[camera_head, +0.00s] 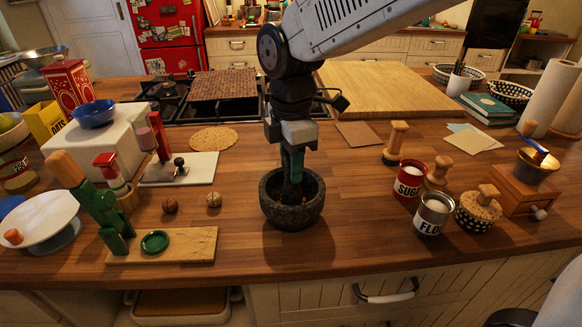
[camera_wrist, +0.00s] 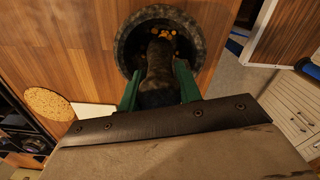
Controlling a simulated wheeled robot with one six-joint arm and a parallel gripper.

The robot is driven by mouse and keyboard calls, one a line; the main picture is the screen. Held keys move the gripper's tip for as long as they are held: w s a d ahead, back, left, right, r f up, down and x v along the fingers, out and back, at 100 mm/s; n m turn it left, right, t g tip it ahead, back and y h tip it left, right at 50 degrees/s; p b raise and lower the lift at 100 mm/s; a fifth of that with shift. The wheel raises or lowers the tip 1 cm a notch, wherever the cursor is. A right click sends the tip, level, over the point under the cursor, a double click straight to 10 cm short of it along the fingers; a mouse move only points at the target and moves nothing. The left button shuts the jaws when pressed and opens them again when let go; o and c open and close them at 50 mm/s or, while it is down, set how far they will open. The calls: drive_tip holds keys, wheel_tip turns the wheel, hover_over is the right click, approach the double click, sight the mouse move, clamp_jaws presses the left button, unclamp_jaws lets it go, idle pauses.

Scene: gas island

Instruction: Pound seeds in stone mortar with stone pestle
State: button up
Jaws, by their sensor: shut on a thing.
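The dark stone mortar (camera_head: 292,212) stands on the wooden counter near its front edge. It also shows in the wrist view (camera_wrist: 203,28), with several orange-yellow seeds (camera_wrist: 167,33) at its bottom. My gripper (camera_head: 292,172) is directly above the mortar, pointing down. Its green fingers are shut on the dark stone pestle (camera_wrist: 160,72). The pestle's lower end is inside the mortar bowl, close to the seeds. Whether it touches them or the bowl cannot be told. The mortar's front wall hides the pestle's tip in the head view.
Sugar (camera_head: 409,180) and flour tins (camera_head: 433,214) stand to the right. A gas hob (camera_head: 172,107) is behind. The counter around the mortar is clear.

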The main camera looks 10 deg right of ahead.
drive_tip(key=shift+r, duration=0.2)
drive_tip(key=shift+f, duration=0.1)
drive_tip(key=shift+f, duration=0.95)
drive_tip(key=shift+f, duration=0.15)
idle(0.5)
drive_tip(key=shift+r, duration=1.15)
drive_tip(key=shift+r, duration=4.5)
